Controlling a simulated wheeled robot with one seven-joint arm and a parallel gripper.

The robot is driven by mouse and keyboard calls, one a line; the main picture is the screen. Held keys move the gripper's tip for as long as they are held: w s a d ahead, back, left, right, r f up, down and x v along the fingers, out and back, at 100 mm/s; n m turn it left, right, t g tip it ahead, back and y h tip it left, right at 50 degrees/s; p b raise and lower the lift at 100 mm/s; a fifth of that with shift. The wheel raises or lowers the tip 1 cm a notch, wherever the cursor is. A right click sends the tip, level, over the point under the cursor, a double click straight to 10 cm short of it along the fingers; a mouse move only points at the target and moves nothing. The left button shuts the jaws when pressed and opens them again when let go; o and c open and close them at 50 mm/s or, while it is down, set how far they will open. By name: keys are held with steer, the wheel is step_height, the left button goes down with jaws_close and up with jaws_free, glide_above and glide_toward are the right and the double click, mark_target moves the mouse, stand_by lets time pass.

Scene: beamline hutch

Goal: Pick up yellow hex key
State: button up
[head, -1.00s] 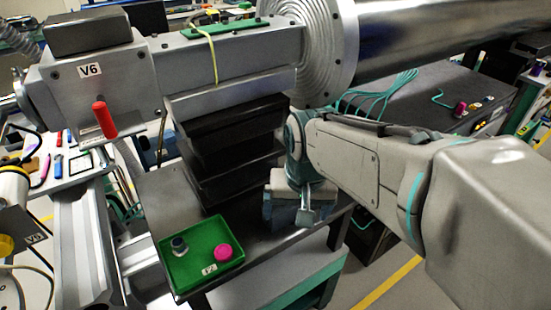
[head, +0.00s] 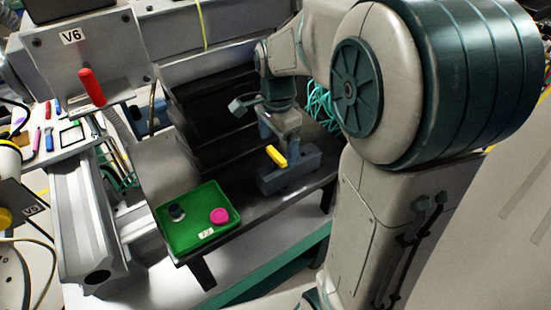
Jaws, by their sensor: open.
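My gripper (head: 290,176) is low over the dark bench top (head: 240,200), to the right of the green tray, and its jaws are open. A short yellow bar (head: 276,156) shows right at the gripper, tilted and overlapping its left side in the head view. It is the only thing here that could be the yellow hex key, but its shape is too small to be sure. I cannot tell whether it touches the gripper or lies apart from it. The fingertips are hard to make out.
A green tray (head: 165,241) holds a dark round piece (head: 176,211) and a pink round piece (head: 219,215). Black stepped blocks (head: 215,115) stand behind. Teal cables (head: 320,105) lie behind my arm.

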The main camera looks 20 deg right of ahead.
mark_target(276, 168)
steer(key=shift+a+f, duration=0.1)
steer(key=shift+f, duration=3.5)
steer(key=c, duration=1.4)
steer(key=shift+r, duration=0.1)
step_height(276, 168, up, 10)
